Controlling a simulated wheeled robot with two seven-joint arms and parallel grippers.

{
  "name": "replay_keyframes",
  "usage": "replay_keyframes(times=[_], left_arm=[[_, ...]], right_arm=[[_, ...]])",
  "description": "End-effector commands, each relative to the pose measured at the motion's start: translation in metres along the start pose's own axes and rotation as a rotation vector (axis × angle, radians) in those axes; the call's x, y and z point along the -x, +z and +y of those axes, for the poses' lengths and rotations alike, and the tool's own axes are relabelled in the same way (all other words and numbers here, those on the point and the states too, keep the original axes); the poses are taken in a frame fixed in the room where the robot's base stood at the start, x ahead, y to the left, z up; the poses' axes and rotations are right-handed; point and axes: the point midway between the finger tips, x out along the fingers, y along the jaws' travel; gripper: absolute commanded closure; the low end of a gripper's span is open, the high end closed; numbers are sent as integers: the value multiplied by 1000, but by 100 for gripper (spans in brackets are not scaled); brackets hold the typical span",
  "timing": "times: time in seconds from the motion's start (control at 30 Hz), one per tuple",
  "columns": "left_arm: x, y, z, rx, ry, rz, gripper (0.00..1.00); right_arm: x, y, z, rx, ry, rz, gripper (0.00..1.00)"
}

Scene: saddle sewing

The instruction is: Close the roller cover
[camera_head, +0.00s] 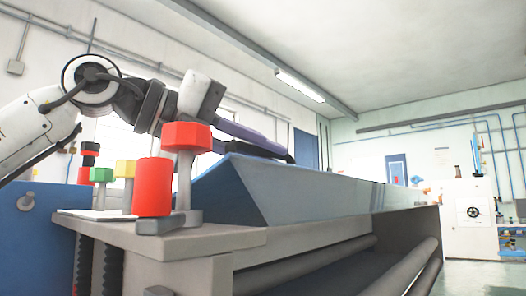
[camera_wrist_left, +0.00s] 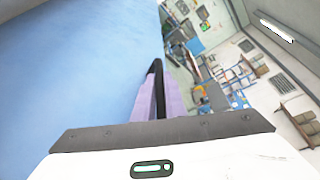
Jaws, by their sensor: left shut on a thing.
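The roller cover (camera_head: 300,190) is a long blue panel that slopes over the front of the grey machine. In the left wrist view the blue surface of the cover (camera_wrist_left: 80,75) fills the left side. My left gripper (camera_head: 288,156) reaches in from the left, its purple fingers with dark tips at the cover's upper edge. The fingers (camera_wrist_left: 156,88) also show beside the blue surface in the left wrist view. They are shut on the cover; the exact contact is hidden. My right gripper is in neither view.
A red button post (camera_head: 187,137), a red cylinder (camera_head: 154,187), and yellow (camera_head: 125,169) and green (camera_head: 102,175) knobs stand at the machine's left end, below my left arm. Rollers (camera_head: 315,270) lie under the cover. Open floor and a white cabinet (camera_head: 470,225) are at the right.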

Motion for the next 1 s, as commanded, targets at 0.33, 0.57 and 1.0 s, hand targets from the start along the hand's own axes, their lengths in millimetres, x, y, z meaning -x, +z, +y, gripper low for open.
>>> replay_keyframes(times=[0.33,0.57,1.0], left_arm=[[-10,-25,14,-109,45,0,100],[-10,-25,13,-107,44,0,76],[-8,-19,4,-108,43,-1,71]], right_arm=[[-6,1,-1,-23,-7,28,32],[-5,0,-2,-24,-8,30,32],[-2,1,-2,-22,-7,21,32]])
